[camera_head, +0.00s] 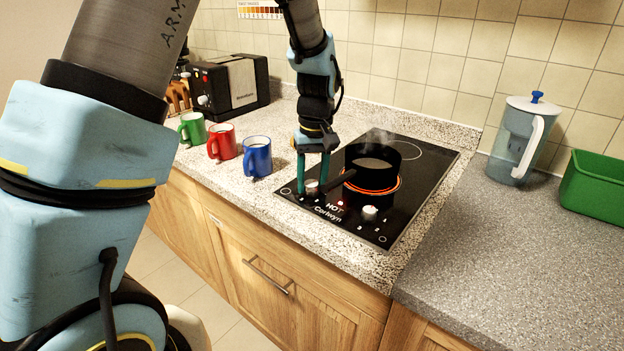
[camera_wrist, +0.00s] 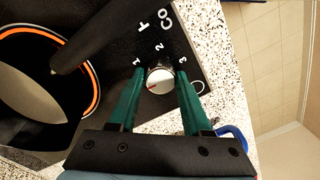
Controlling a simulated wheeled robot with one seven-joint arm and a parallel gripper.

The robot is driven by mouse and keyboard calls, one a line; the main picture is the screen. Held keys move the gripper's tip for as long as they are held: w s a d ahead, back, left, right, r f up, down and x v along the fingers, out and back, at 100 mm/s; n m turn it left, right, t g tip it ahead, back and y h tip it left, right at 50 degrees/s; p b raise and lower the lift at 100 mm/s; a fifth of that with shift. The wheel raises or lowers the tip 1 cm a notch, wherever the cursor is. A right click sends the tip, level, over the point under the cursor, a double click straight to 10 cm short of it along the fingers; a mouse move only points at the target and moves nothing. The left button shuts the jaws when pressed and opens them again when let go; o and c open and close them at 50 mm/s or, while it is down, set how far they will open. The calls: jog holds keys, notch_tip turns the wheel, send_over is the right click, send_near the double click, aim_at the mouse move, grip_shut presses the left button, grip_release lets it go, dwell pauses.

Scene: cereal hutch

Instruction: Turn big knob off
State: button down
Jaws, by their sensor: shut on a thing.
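The black cooktop (camera_head: 405,225) has two silver-white knobs along its front. My gripper (camera_head: 312,184) points down at the left knob (camera_head: 311,187), with one green finger on each side. In the wrist view the fingers (camera_wrist: 160,73) are shut on this knob (camera_wrist: 159,82), whose red mark points to the lower left of the picture. Numbers 1, 2 and 3 are printed around it. The right knob (camera_head: 369,213) stands free. A black pot (camera_head: 372,175) sits on a glowing orange burner, with steam above it. The word HOT shows on the panel.
The pot's dark handle (camera_head: 336,182) reaches close to my fingers. Blue (camera_head: 257,157), red (camera_head: 222,142) and green (camera_head: 192,128) mugs stand to the left, before a toaster (camera_head: 230,86). A water jug (camera_head: 515,140) and green bin (camera_head: 592,190) stand at right.

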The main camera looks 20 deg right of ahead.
aim_at(314, 183)
jog(key=shift+n, duration=0.3)
dwell(0.4)
jog(key=shift+c, duration=1.8)
grip_release()
notch_tip(314, 183, up, 11)
jog(key=b, duration=0.2)
jog(key=shift+d, duration=0.3)
jog(key=shift+f, duration=0.1)
